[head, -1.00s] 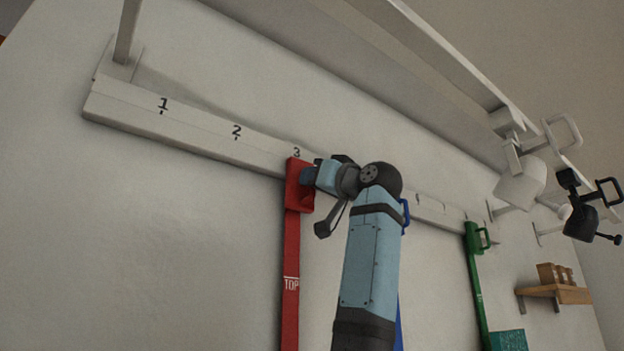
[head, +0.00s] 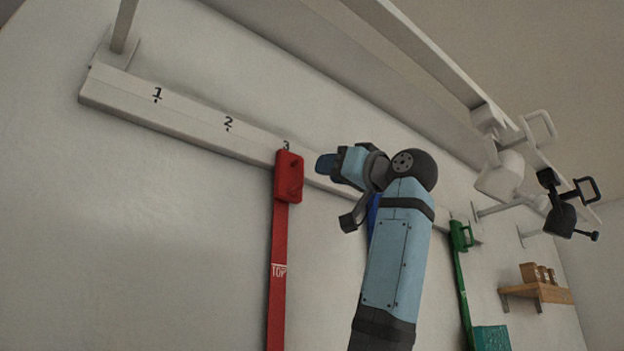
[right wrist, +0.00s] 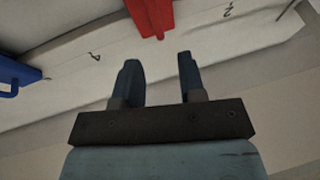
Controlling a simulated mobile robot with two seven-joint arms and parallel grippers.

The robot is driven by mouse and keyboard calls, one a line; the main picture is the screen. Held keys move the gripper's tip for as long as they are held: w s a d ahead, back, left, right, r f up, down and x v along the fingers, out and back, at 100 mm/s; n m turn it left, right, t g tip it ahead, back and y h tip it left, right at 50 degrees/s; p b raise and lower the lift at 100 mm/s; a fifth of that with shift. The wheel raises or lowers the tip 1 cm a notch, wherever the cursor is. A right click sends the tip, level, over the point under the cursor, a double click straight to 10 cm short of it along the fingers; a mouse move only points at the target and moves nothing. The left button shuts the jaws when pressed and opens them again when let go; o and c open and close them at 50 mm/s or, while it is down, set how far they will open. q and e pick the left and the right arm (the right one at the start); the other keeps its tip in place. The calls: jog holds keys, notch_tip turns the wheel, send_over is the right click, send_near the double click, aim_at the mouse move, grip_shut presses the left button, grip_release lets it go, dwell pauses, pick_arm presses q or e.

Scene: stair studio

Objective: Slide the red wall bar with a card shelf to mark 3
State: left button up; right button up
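The red wall bar (head: 278,260) hangs from the white rail, its red head (head: 288,177) directly below the number 3 (head: 286,146). The word TOP shows on the bar; its lower end and any card shelf are out of view. My right gripper (head: 325,164) is to the right of the red head, apart from it. In the right wrist view its two fingers (right wrist: 158,63) are spread with nothing between them, and the red head (right wrist: 150,15) is beyond the fingertips. My left gripper is not in view.
The white rail (head: 190,125) runs along the wall with marks 1 and 2 to the left. A blue bar (head: 373,217) is partly behind my right arm; it also shows in the right wrist view (right wrist: 14,72). A green bar (head: 460,238) and wooden shelf (head: 540,292) are farther right.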

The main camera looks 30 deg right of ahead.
jog(key=b+v, duration=0.1)
jog(key=v, duration=0.3)
jog(key=shift+s, duration=0.4)
jog(key=shift+f, duration=0.1)
